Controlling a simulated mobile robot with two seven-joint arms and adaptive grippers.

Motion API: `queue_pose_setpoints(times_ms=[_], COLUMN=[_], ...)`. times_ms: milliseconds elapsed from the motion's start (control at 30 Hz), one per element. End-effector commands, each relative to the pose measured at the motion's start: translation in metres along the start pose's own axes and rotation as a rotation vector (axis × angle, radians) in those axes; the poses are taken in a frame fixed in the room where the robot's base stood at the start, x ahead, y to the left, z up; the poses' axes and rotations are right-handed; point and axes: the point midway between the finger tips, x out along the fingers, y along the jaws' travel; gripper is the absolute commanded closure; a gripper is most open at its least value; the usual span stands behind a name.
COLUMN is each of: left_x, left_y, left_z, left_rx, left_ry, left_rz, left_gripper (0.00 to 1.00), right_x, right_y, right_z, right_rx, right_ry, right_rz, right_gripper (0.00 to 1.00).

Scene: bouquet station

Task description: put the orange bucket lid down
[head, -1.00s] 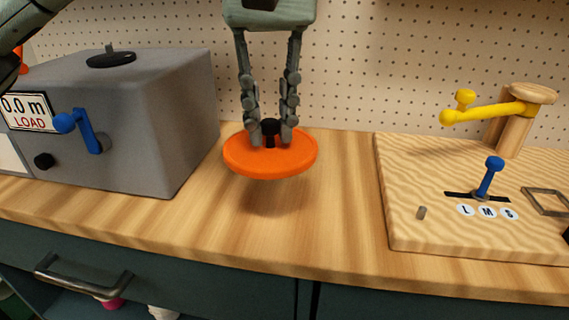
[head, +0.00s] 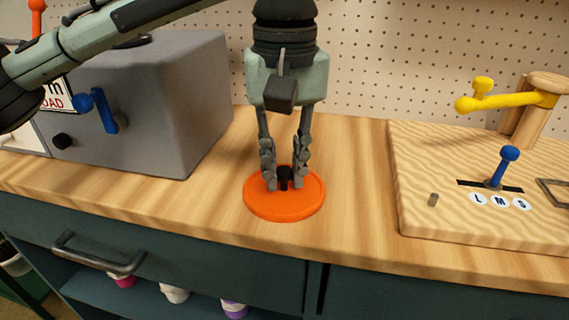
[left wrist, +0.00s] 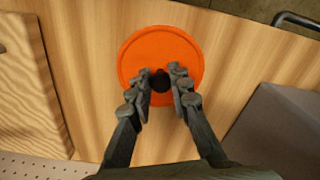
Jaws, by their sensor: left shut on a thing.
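The orange bucket lid (head: 284,206) is a flat round disc with a small black knob (head: 285,173) at its centre. It appears to lie flat on the wooden counter, between the grey machine and the wooden board. My left gripper (head: 285,183) points down at it, with its two fingers shut on the black knob. In the left wrist view the lid (left wrist: 160,42) shows from above, with the fingers on either side of the knob. My right gripper is not in view.
The grey machine (head: 170,110) with a blue crank (head: 100,108) stands to the left. A wooden board (head: 430,195) with a blue lever (head: 503,165) and a yellow arm (head: 505,101) is to the right. Bare counter (head: 355,190) lies between lid and board. A pegboard (head: 370,60) stands behind.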

Motion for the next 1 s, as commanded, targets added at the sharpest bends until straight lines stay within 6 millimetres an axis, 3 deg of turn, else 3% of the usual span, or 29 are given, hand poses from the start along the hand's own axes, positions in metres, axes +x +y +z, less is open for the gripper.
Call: queue_pose_setpoints(times_ms=[33,67,200,500,633,1000], left_x=[0.002,0.002,0.001,0.000,-0.011,-0.087], left_y=[0.000,0.000,0.000,0.000,0.000,0.001], left_z=[0.000,0.000,0.000,0.000,0.000,0.000], left_rx=[0.000,0.000,0.000,0.000,0.000,0.000], left_ry=[-0.002,-0.001,-0.001,0.000,0.002,0.002], left_rz=[0.000,0.000,0.000,0.000,0.000,0.002], left_gripper=[1.00,0.78,0.60,0.60,0.60,0.60], right_x=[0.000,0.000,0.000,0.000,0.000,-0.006], right_y=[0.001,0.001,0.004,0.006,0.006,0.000], right_z=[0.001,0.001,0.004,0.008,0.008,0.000], right_rx=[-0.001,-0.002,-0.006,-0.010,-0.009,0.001], right_ry=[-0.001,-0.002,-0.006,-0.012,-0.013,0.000], right_rz=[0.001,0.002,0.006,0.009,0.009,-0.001], right_gripper=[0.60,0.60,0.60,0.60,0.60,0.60])
